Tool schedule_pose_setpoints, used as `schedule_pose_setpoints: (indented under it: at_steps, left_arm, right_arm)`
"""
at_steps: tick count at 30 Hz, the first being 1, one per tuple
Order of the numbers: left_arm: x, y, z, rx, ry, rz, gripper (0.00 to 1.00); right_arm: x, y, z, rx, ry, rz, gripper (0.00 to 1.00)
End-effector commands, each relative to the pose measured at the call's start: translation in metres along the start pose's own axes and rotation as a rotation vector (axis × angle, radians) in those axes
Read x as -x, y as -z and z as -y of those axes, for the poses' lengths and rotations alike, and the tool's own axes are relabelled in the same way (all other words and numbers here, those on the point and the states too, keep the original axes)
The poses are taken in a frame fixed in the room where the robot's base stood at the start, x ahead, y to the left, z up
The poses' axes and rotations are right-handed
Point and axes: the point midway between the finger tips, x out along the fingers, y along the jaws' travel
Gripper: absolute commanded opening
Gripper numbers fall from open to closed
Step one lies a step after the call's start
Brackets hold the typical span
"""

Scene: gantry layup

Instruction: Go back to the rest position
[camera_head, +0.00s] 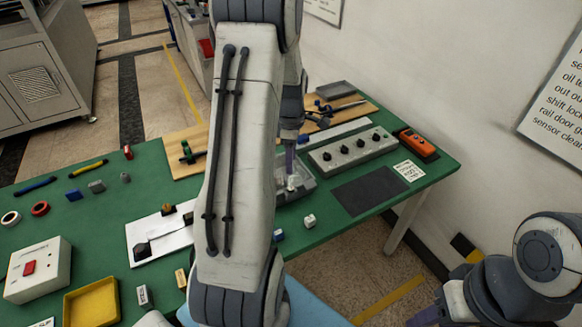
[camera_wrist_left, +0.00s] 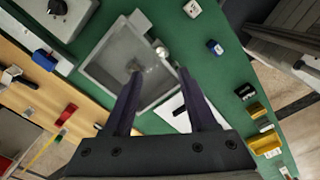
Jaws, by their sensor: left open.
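My left arm comes down across the middle of the head view and hides part of the table. My left gripper (camera_head: 291,166) is partly hidden there, above a grey tray (camera_head: 309,186). In the left wrist view its two dark fingers (camera_wrist_left: 160,72) are apart with nothing held between them. The grey tray (camera_wrist_left: 97,68) lies beyond the fingers in that view, with a small pale thing near its rim. My right arm shows at the bottom right of the head view, off the table. Its gripper is mostly cut off by the frame edge.
The green table (camera_head: 105,205) holds a white box with a red button (camera_head: 38,268), a yellow tray (camera_head: 92,303), a grey panel with black knobs (camera_head: 352,150), a dark mat (camera_head: 370,190) and an orange device (camera_head: 418,144). A white wall stands behind on the right.

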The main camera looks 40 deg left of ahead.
Motion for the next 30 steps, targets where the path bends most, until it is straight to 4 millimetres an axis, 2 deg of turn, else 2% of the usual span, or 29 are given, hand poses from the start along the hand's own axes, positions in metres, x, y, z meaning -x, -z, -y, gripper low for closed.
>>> schedule_pose_setpoints:
  at_steps: [15, 18, 20, 23, 26, 27, 29, 30]
  left_arm:
    - [0.001, 0.0, 0.0, 0.0, 0.0, 0.0, 0.57]
    - [0.004, -0.008, 0.003, -0.037, -0.001, 0.001, 0.57]
    - [0.01, -0.022, 0.008, -0.114, -0.005, 0.003, 0.57]
    - [0.028, -0.066, 0.03, -0.358, -0.011, 0.009, 0.57]
    - [0.051, -0.121, 0.073, -0.729, -0.022, 0.018, 0.57]
    - [0.06, -0.141, 0.095, -0.897, -0.026, 0.022, 0.57]
    - [0.072, -0.166, 0.131, -1.146, -0.032, 0.028, 0.57]
    - [0.079, -0.178, 0.155, -1.312, -0.037, 0.033, 0.57]
  right_arm:
    - [0.0, 0.0, 0.0, 0.0, 0.0, 0.0, 0.5]
    - [0.0, 0.0, 0.0, 0.0, 0.0, 0.0, 0.5]
    - [0.0, 0.0, 0.0, 0.0, 0.0, 0.0, 0.5]
    - [0.0, 0.0, 0.0, 0.0, 0.0, 0.0, 0.5]
    - [0.0, 0.0, 0.0, 0.0, 0.0, 0.0, 0.5]
    - [0.0, 0.0, 0.0, 0.0, 0.0, 0.0, 0.5]
    - [0.0, 0.0, 0.0, 0.0, 0.0, 0.0, 0.5]
    - [0.0, 0.0, 0.0, 0.0, 0.0, 0.0, 0.5]
